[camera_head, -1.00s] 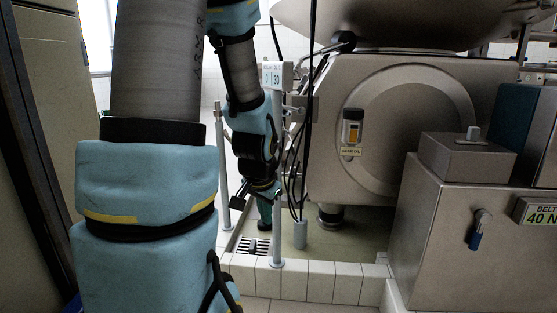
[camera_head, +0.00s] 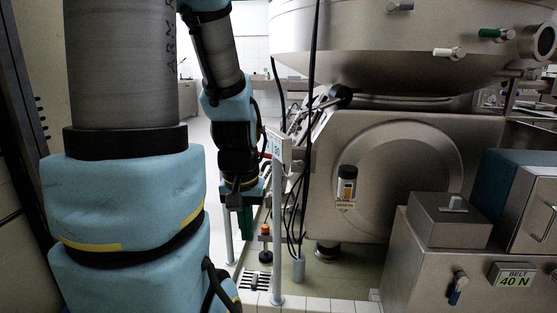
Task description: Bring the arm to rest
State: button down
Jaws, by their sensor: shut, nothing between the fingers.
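My arm runs down the left side of the camera_head view in grey and light blue segments. The fingertips are small and dark in this view.
The large steel separator (camera_head: 388,150) stands centre right, with an oil bottle (camera_head: 346,184) on its front. A steel cabinet (camera_head: 440,262) with a blue-handled valve (camera_head: 457,289) is at right front. Black cables (camera_head: 303,140) hang near my gripper. A floor grate (camera_head: 256,281) lies below.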

notch_tip(320, 180, up, 19)
jog(key=p, duration=1.6)
jog(key=shift+f, duration=0.2)
jog(key=c, duration=1.6)
grip_release()
